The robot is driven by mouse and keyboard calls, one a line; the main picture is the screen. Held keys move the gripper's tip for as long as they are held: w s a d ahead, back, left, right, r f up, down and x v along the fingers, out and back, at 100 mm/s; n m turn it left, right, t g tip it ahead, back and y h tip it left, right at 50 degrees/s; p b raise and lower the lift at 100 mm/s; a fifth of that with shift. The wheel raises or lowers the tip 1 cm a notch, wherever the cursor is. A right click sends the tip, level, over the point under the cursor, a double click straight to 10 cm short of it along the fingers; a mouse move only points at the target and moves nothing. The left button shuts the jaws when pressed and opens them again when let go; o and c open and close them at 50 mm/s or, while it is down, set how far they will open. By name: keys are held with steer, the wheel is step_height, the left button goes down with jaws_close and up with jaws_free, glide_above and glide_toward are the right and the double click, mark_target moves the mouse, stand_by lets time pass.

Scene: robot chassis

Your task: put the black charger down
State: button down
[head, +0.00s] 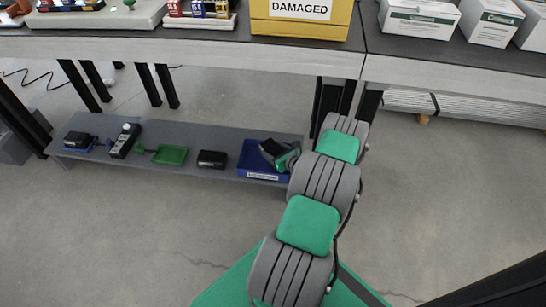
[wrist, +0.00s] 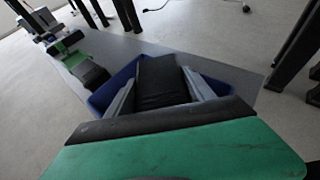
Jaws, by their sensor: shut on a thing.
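The black charger (wrist: 162,82) is between the two grey fingers of my gripper (wrist: 160,76) in the wrist view. My gripper is shut on it. The charger is over the blue tray (wrist: 228,88), whose rim shows on both sides of the fingers. In the head view my gripper (head: 281,155) is tilted down at the blue tray (head: 254,158) on the right end of the low grey shelf, and the charger (head: 270,148) is partly hidden by it. I cannot tell whether the charger touches the tray floor.
On the low shelf (head: 230,134) stand a small black box (head: 211,159), a green tray (head: 171,155), a black handheld device (head: 125,140) and another black box (head: 77,138) at the left. A yellow bin (head: 300,27) and white boxes (head: 418,18) are on the tables above.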

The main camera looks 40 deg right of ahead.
steer(key=shift+f, duration=0.8)
steer(key=shift+f+b, duration=0.55)
steer(key=shift+b, duration=0.05)
steer(key=shift+f, duration=0.1)
steer(key=shift+c, duration=1.9)
jaws_free()
steer(key=shift+a, duration=0.1)
